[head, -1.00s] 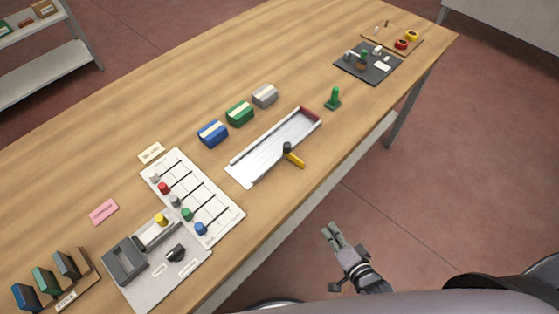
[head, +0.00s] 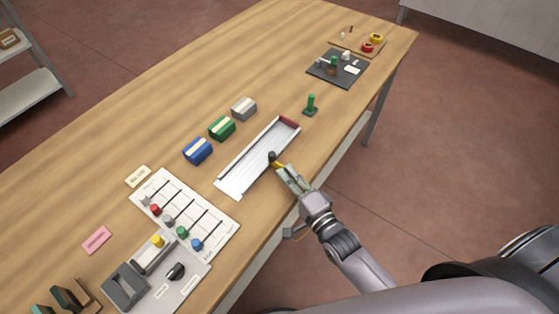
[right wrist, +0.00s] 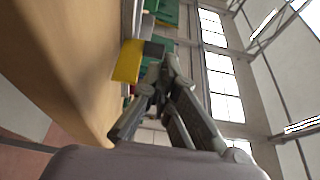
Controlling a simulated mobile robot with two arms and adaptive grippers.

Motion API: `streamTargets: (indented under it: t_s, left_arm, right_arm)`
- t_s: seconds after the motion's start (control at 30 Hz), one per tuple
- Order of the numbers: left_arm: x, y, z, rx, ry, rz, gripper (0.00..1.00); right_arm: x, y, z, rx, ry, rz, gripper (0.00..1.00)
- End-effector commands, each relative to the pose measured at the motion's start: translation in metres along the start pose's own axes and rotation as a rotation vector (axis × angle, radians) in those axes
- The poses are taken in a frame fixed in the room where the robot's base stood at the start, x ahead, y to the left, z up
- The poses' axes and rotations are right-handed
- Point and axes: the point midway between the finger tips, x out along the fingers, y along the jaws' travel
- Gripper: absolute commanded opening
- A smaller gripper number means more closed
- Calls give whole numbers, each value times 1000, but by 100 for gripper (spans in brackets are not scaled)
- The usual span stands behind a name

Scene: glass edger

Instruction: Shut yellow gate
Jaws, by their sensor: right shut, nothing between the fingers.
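The yellow gate (head: 278,163) is a short yellow bar with a dark pivot post at the near side of a silver channel tray (head: 233,183). My right gripper (head: 283,173) is shut and empty, its fingertips right at the yellow bar and covering most of it in the head view. In the right wrist view the yellow bar (right wrist: 128,62) stands just left of the shut fingertips (right wrist: 166,64). I cannot tell whether they touch, nor the bar's exact angle. My left gripper is not in view.
Blue (head: 198,150), green (head: 222,128) and grey (head: 244,109) blocks stand behind the tray. A green peg (head: 311,104) stands to its right. A white panel with coloured knobs (head: 219,223) lies to the left. The table's front edge runs under my right arm.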

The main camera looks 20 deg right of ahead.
Motion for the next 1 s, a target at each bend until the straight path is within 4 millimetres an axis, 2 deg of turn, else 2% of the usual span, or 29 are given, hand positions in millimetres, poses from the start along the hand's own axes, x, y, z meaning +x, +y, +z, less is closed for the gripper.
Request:
streamTargets:
  t_s: [0.1, 0.3, 0.77, 1.0]
  left_arm:
    - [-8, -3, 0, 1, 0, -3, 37]
    - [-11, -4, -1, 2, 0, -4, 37]
    - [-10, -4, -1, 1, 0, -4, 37]
    - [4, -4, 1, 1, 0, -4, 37]
  right_arm:
    - [21, -3, 0, -1, 1, -1, 0]
    - [39, -1, 0, -1, 0, 0, 0]
    - [45, 1, 1, 0, 1, 0, 0]
    - [91, 2, 19, 2, 2, -4, 0]
